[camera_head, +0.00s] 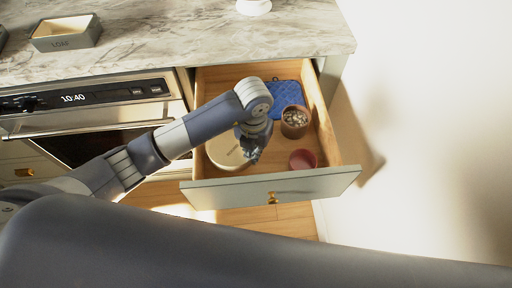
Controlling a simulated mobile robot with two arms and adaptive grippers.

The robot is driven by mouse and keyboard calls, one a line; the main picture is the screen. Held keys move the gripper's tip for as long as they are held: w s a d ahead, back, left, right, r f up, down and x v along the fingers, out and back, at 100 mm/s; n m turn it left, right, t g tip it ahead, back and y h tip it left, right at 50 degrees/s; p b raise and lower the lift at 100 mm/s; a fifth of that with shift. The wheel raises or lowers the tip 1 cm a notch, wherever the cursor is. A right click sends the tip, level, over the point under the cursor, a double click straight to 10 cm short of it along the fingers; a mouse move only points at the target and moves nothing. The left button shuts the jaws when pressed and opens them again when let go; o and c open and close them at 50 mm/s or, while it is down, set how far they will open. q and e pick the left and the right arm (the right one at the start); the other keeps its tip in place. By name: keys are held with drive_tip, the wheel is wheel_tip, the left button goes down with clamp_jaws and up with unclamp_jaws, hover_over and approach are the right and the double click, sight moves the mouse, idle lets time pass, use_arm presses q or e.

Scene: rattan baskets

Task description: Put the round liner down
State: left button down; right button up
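A round, flat beige piece (222,154), which looks like the round liner, is at the left front of the open drawer (215,192). My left arm reaches in from the left over the drawer. My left gripper (250,155) points down at the liner's right side and overlaps it in the picture. The fingertips are small and dark, so I cannot tell whether they are shut on the liner or open. I also cannot tell whether the liner rests on the drawer floor or is slightly above it. My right gripper is not in view.
The drawer also holds a blue patterned cloth (284,94), a brown pot with pale contents (294,121) and a small red bowl (302,160). An oven (95,105) is left of the drawer. A grey box (66,42) stands on the marble counter (190,35).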

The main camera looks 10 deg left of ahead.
sight(254, 168)
use_arm(q)
wheel_tip(254, 168, down, 3)
drive_tip(key=shift+f, duration=0.1)
wheel_tip(254, 168, down, 3)
drive_tip(key=shift+f, duration=0.25)
drive_tip(key=shift+f, duration=0.2)
drive_tip(key=c, duration=1.8)
unclamp_jaws()
drive_tip(key=shift+r, duration=0.1)
